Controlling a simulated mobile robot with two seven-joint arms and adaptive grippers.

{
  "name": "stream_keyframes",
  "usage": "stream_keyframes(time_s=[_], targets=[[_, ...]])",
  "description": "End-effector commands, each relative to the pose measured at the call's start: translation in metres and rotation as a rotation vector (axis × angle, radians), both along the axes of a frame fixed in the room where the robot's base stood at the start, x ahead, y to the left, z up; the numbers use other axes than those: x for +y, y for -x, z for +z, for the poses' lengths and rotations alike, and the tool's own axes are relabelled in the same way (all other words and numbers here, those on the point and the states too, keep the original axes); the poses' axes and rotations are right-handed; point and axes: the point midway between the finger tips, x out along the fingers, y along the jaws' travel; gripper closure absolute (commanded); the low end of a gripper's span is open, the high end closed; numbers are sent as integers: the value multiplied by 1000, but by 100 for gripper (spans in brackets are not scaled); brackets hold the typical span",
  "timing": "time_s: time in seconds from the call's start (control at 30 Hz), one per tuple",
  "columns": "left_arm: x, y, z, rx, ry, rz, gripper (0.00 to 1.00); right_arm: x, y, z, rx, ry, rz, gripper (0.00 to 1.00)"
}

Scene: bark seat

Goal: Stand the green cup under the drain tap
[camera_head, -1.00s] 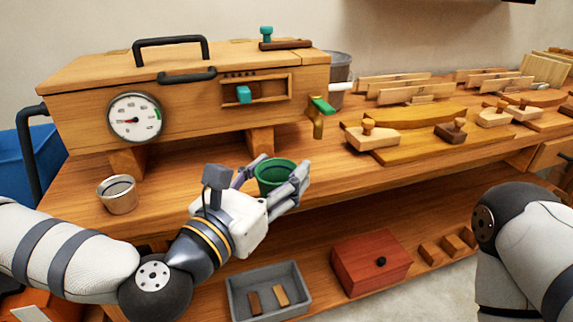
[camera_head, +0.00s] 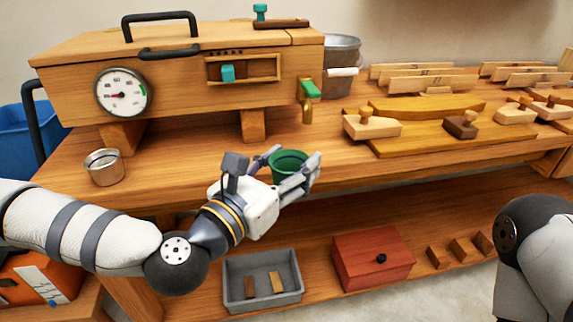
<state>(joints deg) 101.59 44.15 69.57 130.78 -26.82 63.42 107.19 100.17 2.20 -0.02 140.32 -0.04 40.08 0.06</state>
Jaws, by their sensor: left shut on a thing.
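The green cup (camera_head: 287,165) is upright between the fingers of my left gripper (camera_head: 290,168), which is shut on it. The cup is over the front part of the bench, below and a little left of the drain tap. I cannot tell whether its base touches the bench, as the gripper hides it. The brass drain tap (camera_head: 307,110) with a green handle (camera_head: 310,89) sticks out at the right end of the wooden steam box (camera_head: 190,95). Of my right arm only links show at the right edge; its gripper is out of view.
A metal cup (camera_head: 104,168) stands on the bench at the left. A metal bucket (camera_head: 341,68) stands behind the tap. Wooden planes (camera_head: 371,124) and curved boards (camera_head: 425,136) fill the right. A grey tray (camera_head: 262,279) and red box (camera_head: 372,258) are on the lower shelf.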

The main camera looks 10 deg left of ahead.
Motion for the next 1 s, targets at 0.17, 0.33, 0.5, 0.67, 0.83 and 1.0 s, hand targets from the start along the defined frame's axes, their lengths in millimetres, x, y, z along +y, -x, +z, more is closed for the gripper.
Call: stream_keyframes(time_s=[0.17, 0.33, 0.5, 0.67, 0.83, 1.0], targets=[[-3, -21, -18, 7, 0, 1, 76, 0, 13, -14, 45, 0, 1, 60], [-6, -40, -26, 4, 1, 1, 76, 0, 22, -24, 73, 0, 3, 60], [-9, -62, -25, 3, 1, 0, 76, 0, 28, -31, 94, 1, 3, 60], [-12, -82, -25, 3, 1, 1, 76, -1, 35, -39, 116, 0, 4, 60], [-15, -104, -26, 2, 0, 1, 76, -1, 42, -48, 138, 1, 6, 60], [-18, -120, -25, 1, 0, 0, 76, -1, 47, -55, 154, 1, 7, 60]])
